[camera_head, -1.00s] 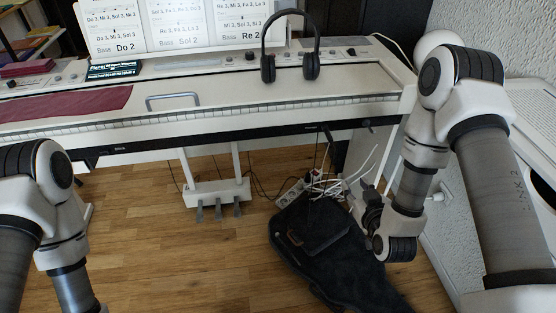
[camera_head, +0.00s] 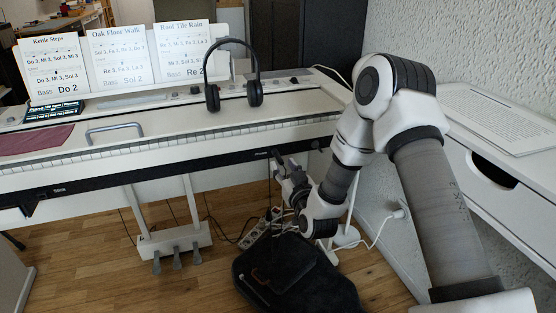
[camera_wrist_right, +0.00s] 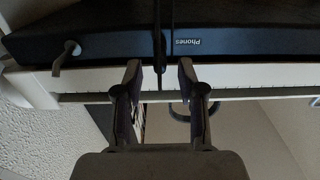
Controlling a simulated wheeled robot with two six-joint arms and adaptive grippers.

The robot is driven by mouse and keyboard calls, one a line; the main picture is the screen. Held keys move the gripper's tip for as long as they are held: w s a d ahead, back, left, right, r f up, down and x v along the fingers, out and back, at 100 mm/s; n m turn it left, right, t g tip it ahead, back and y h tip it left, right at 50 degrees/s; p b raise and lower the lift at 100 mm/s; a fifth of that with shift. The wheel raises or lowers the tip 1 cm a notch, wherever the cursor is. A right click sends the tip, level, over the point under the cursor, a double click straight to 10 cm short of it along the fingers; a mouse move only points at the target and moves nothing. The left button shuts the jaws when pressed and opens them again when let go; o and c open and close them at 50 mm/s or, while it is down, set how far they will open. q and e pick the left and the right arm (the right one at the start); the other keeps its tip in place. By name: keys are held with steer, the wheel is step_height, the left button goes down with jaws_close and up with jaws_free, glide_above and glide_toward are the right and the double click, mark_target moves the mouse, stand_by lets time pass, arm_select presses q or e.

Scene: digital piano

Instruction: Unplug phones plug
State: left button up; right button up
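The dark phones plug (camera_wrist_right: 162,68) and its thin cable run vertically past the piano's black front strip, beside the "Phones" label (camera_wrist_right: 187,41) in the right wrist view. My right gripper (camera_wrist_right: 160,70) is open, with one finger on each side of the plug. No finger is clearly touching it. In the head view, my right gripper (camera_head: 276,160) is just under the piano's front edge, and the plug is too small to make out there. Black headphones (camera_head: 254,92) stand on top of the digital piano (camera_head: 170,118). My left gripper is out of view.
A small hook-like part (camera_wrist_right: 68,54) sticks out of the strip to the left in the wrist view. Below the piano are a dark bag (camera_head: 300,275), a white power strip (camera_head: 254,234) with cables, and pedals (camera_head: 176,258). A white desk (camera_head: 490,185) stands at right.

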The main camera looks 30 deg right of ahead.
steer(key=shift+x, duration=1)
jaws_close()
